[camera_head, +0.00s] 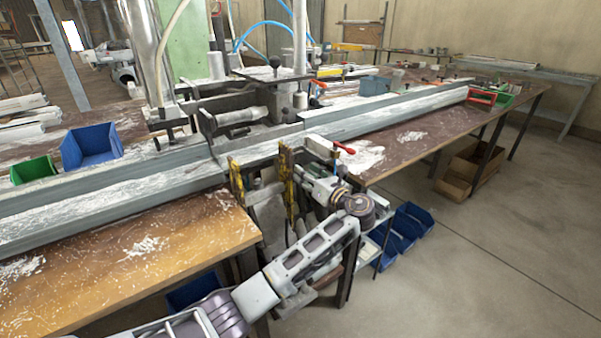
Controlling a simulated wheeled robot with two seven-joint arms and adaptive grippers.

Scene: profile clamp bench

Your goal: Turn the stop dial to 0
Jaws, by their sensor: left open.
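My left arm comes in from the bottom left, and my left gripper (308,173) is at the front of the machine, beside its upright yellow parts (288,182). The gripper is open; I see nothing held in it, though its fingertips are small and crowded by the machine parts. A lever with a red handle (343,147) stands just above and right of the gripper. I cannot make out the stop dial or its numbers; it is too small or hidden. My right gripper is out of view.
A long metal profile rail (395,112) runs across the bench to a red part (481,97) at its far end. A blue bin (90,146) and a green bin (34,170) stand at the left. Blue bins (413,219) sit below the bench. The floor at right is clear.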

